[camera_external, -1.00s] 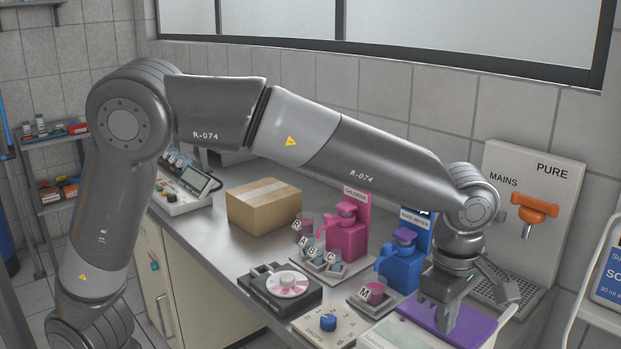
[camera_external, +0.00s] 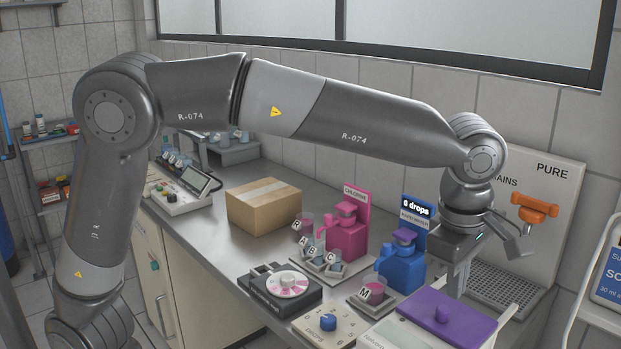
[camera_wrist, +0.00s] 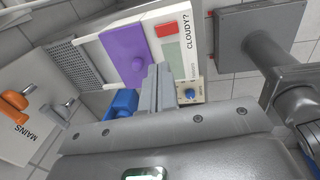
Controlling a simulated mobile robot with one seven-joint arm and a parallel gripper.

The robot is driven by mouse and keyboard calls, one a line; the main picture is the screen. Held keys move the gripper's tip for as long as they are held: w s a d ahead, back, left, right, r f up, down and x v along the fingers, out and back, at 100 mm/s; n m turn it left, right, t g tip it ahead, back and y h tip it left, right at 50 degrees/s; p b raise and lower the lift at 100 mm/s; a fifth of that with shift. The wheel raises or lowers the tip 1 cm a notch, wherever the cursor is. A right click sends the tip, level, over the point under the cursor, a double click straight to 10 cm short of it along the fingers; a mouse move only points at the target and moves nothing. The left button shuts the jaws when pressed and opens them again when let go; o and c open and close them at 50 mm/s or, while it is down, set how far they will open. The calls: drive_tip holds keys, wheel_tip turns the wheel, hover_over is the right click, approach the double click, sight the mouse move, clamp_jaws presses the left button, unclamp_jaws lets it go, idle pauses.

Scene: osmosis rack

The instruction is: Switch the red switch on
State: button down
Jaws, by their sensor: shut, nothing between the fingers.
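The red switch (camera_wrist: 166,29) is a small red block on the white device (camera_wrist: 199,40) labelled "CLOUDY?" in the wrist view. It lies beside the device's greenish display and near the purple lid (camera_wrist: 127,52). In the external view the purple lid (camera_external: 450,318) and part of the device show at the bottom right, but I do not see the red switch there. My gripper (camera_wrist: 158,72) is shut and empty in the wrist view, apart from the switch. In the external view my gripper (camera_external: 457,283) hangs just behind the purple lid, right of the blue dispenser.
The blue dispenser (camera_external: 402,266) and pink dispenser (camera_external: 346,236) stand left of my gripper. A panel with an orange tap (camera_external: 535,210) is behind it on the right. A cup tray (camera_external: 376,297) and blue knob (camera_external: 328,323) are left of the device. A cardboard box (camera_external: 264,207) is farther back.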

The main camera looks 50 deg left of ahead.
sight(444, 349)
drive_tip(key=f, duration=0.4)
drive_tip(key=w+f, duration=0.1)
drive_tip(key=f, duration=0.4)
drive_tip(key=w+f, duration=0.1)
drive_tip(key=f, duration=0.4)
drive_tip(key=shift+w+a+f+g, duration=0.1)
drive_tip(key=shift+w+f+g, duration=0.1)
drive_tip(key=shift+g, duration=0.1)
drive_tip(key=shift+s, duration=0.25)
drive_tip(key=shift+s+r, duration=0.15)
drive_tip(key=shift+s, duration=0.6)
